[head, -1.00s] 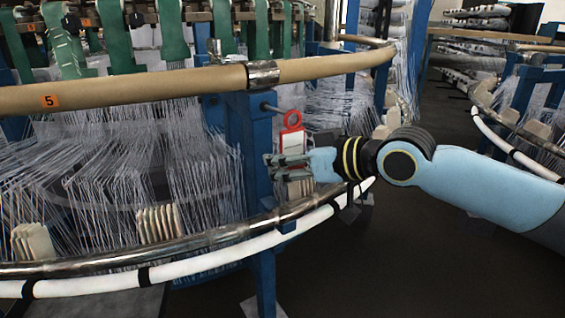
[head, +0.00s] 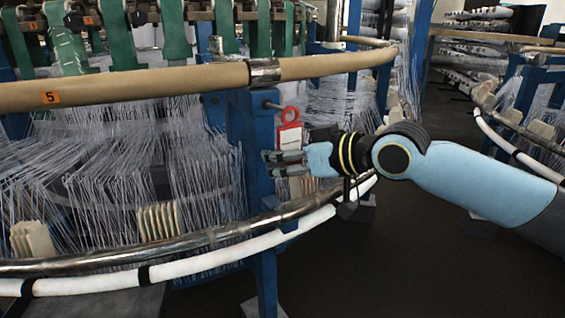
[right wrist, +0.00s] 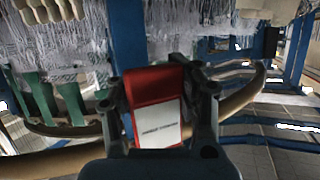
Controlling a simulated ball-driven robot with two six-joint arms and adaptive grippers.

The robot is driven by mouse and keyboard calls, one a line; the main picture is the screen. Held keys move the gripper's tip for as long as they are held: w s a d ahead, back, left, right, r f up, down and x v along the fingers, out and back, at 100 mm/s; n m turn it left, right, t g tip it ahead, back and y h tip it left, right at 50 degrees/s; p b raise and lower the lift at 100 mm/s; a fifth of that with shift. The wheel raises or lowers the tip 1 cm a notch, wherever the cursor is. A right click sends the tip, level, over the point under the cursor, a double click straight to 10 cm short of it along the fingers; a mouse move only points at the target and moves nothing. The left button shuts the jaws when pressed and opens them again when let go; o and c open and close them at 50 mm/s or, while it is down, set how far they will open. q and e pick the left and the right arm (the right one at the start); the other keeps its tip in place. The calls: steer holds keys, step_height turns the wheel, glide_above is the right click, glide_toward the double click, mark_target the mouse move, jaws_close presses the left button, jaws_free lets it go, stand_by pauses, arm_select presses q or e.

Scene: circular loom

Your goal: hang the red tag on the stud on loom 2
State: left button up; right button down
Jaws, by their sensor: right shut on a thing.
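The red tag (head: 289,137), with a ring at its top and a white label, hangs upright in my right gripper (head: 284,163). The gripper is shut on the tag's lower part. In the right wrist view the tag (right wrist: 152,86) sits between the two fingers. The stud (head: 272,106) sticks out to the right from the blue post (head: 252,140) of the loom, just below the tan rail. The tag's ring is close by the stud's tip; I cannot tell whether they touch or overlap. The stud cannot be made out in the right wrist view. My left gripper is out of view.
A tan rail (head: 150,86) with an orange "5" label runs above the stud. A metal rail and a white tube (head: 200,262) curve below the gripper. Fine threads fill the loom left of the post. Dark floor is free at the lower right.

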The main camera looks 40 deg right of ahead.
steer(key=shift+w, duration=0.4)
stand_by(0.3)
steer(key=shift+w+b, duration=0.25)
steer(key=shift+b, duration=0.15)
steer(key=shift+f, duration=0.2)
steer(key=c, duration=0.6)
jaws_free()
steer(key=shift+c, duration=0.2)
